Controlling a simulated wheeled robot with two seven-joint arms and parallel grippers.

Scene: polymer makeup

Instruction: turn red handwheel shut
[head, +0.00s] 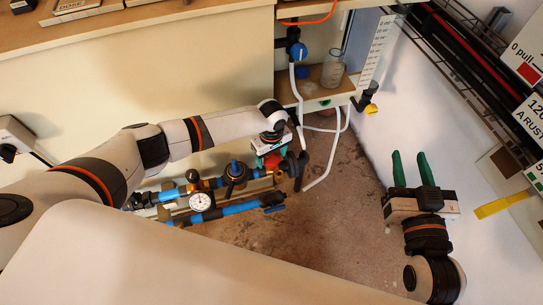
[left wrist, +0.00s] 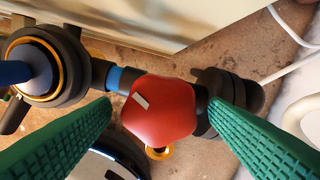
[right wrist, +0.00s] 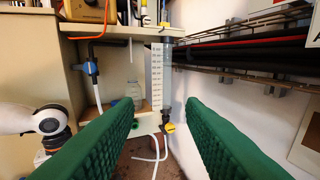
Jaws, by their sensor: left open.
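The red handwheel (left wrist: 160,108) sits on a dark pipe fitting between the two green fingers of my left gripper (left wrist: 165,125) in the left wrist view. It has a lobed rim and a pale mark near its top. The fingers are open, one on each side, with a gap visible at the left; contact on the right cannot be told. In the head view the handwheel (head: 272,161) is partly hidden under my left gripper (head: 275,158). My right gripper (head: 411,168) is open and empty, away to the right; its green fingers also show in the right wrist view (right wrist: 160,110).
Blue pipes with a pressure gauge (head: 201,202) and a blue-topped valve (head: 235,170) lie left of the handwheel. A white hose (head: 333,150) loops to its right. A cabinet (head: 190,80) stands behind. A yellow-knobbed tap (head: 371,108) stands near the wall. The brown floor between the arms is clear.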

